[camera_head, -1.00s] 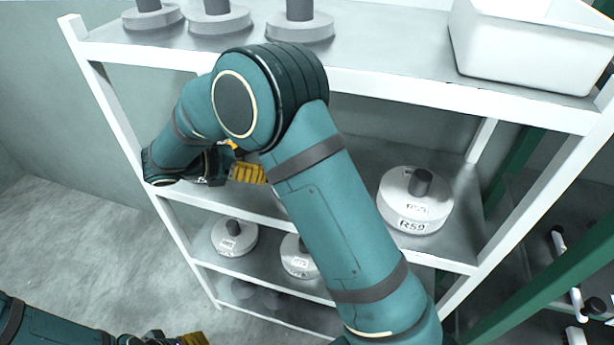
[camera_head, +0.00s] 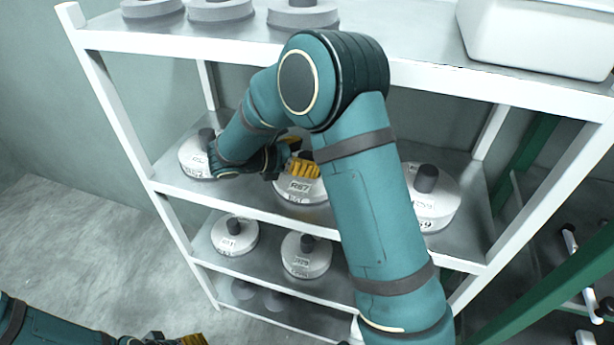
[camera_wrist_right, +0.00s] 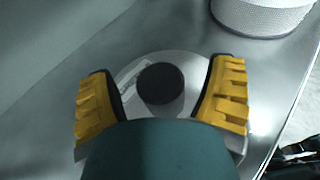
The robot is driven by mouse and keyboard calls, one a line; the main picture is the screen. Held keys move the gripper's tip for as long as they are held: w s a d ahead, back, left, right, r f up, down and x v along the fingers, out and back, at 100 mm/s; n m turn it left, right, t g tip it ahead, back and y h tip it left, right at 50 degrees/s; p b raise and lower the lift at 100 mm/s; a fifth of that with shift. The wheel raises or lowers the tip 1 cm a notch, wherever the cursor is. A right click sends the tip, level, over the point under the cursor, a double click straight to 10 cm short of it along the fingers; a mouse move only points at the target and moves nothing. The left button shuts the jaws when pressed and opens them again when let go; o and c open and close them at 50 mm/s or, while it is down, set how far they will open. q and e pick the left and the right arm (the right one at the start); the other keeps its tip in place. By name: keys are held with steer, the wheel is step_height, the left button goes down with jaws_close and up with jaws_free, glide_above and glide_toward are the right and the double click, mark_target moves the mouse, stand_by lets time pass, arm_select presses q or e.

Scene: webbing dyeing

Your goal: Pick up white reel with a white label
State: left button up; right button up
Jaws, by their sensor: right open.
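A white reel with a white label reading R67 (camera_head: 300,188) stands on the middle shelf, partly hidden by my right arm. My right gripper (camera_head: 303,165) is at this reel with its yellow fingers open. In the right wrist view, the open fingers of the gripper (camera_wrist_right: 162,72) are on either side of the reel's dark core (camera_wrist_right: 161,84), apart from it. The pale reel disc (camera_wrist_right: 140,75) shows below them. My left gripper (camera_head: 178,340) is at the bottom edge of the head view, cut off, away from the shelves.
The white rack (camera_head: 390,72) has posts at both sides. Similar labelled reels stand left (camera_head: 192,160) and right (camera_head: 440,205) on the same shelf. Two more (camera_head: 235,240) (camera_head: 305,262) stand on the shelf below. A white bin (camera_head: 540,40) and grey reels (camera_head: 220,10) are on top.

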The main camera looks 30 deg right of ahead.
jaws_close()
steer(key=shift+r, duration=0.1)
stand_by(0.3)
steer(key=shift+s+a+r+p, duration=0.1)
steer(key=shift+a+r+p, duration=0.05)
steer(key=shift+r+p, duration=0.35)
step_height(320, 180, up, 6)
steer(key=shift+s+a+r+p, duration=0.1)
steer(key=shift+a+r+p, duration=0.05)
steer(key=shift+p, duration=0.8)
steer(key=s+a+p, duration=0.1)
steer(key=s+a, duration=1.1)
steer(key=a, duration=0.2)
steer(key=shift+s+a+f+p, duration=0.25)
steer(key=shift+s+a+p, duration=0.05)
steer(key=shift+p, duration=0.1)
